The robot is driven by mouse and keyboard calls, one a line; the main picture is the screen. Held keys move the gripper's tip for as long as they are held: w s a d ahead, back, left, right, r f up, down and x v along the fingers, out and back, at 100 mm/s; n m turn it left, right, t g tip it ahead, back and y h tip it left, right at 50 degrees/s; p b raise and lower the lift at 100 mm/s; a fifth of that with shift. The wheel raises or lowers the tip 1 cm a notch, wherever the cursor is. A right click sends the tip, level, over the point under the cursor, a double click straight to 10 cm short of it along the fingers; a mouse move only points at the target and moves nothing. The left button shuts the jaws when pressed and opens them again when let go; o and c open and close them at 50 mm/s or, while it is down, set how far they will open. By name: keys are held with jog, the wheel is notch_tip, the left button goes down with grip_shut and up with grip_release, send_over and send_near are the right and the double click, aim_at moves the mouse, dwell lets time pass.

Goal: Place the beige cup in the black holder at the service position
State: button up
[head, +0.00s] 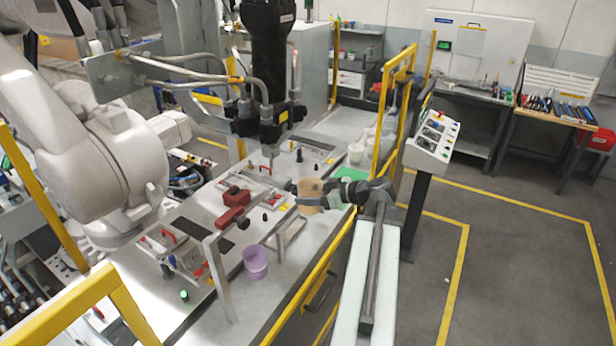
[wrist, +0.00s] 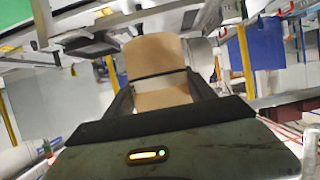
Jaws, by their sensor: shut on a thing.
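The beige cup (head: 309,187) is held between the fingers of my gripper (head: 318,200), above the metal worktable (head: 310,235) in the head view. In the wrist view the cup (wrist: 155,58) fills the space between the two dark fingers of my gripper (wrist: 160,88), with a dark band across it. The gripper is shut on the cup. I cannot pick out the black holder for certain in either view.
A purple cup (head: 256,262) stands near the table's front edge. A red clamp (head: 234,205) and metal brackets are left of my gripper. A yellow rail (head: 330,262) runs along the table edge.

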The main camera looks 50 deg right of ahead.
jog(key=shift+w, duration=0.15)
jog(key=w+d, duration=0.3)
jog(key=w+d+f+b, duration=0.1)
jog(key=w+d, duration=0.2)
jog(key=w, duration=0.1)
jog(key=w+d, duration=0.4)
jog(key=shift+w+f+b, duration=0.15)
jog(key=shift+f+b, duration=0.1)
jog(key=shift+b, duration=0.15)
jog(key=f+b, duration=0.4)
jog(key=shift+w+d, duration=0.25)
jog(key=shift+w, duration=0.05)
jog(key=shift+r, duration=0.2)
jog(key=shift+f, duration=0.25)
jog(key=o, duration=1.4)
jog(key=shift+r, duration=0.1)
